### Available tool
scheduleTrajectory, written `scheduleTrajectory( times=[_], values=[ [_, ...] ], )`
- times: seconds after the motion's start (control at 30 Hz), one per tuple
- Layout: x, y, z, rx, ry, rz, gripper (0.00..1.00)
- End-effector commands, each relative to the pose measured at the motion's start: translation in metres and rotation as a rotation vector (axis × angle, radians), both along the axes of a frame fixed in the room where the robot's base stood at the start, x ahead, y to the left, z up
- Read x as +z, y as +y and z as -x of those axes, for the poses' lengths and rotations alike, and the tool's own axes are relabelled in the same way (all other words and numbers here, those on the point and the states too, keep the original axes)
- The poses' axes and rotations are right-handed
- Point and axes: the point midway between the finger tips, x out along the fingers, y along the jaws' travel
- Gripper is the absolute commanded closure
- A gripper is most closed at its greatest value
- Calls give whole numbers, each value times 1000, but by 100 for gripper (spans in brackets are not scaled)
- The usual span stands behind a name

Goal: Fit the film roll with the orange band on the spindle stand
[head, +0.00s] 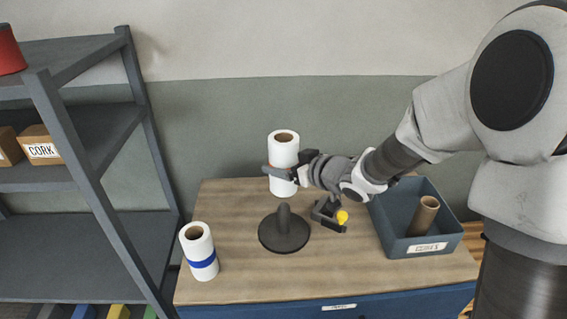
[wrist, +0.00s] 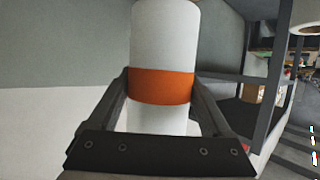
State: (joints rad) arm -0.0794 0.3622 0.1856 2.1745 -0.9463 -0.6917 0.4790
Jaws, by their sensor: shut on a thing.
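The white film roll (head: 284,150) is held upright in my gripper (head: 281,171), above and slightly behind the spindle stand (head: 284,232). In the wrist view the film roll (wrist: 165,35) shows its orange band (wrist: 162,86) between the two fingers of my gripper (wrist: 162,95). In the head view the fingers cover most of the band. The spindle stand is a dark round base with a short upright post, and it is empty. The roll's lower end appears clear of the post. The stand is not seen in the wrist view.
A white roll with a blue band (head: 199,251) stands at the table's left front. A dark tool with a yellow knob (head: 329,214) lies right of the stand. A blue-grey bin (head: 416,247) at the right holds a brown tube (head: 424,215). Grey shelving (head: 95,203) stands left.

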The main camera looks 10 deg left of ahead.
Motion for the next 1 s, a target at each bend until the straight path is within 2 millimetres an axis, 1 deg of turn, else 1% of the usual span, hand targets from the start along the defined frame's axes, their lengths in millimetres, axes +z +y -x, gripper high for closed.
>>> scheduleTrajectory(
  times=[0.1,1.0],
  values=[
    [-9,0,0,0,-3,-2,100],
    [-61,0,0,0,-1,-2,100]
  ],
)
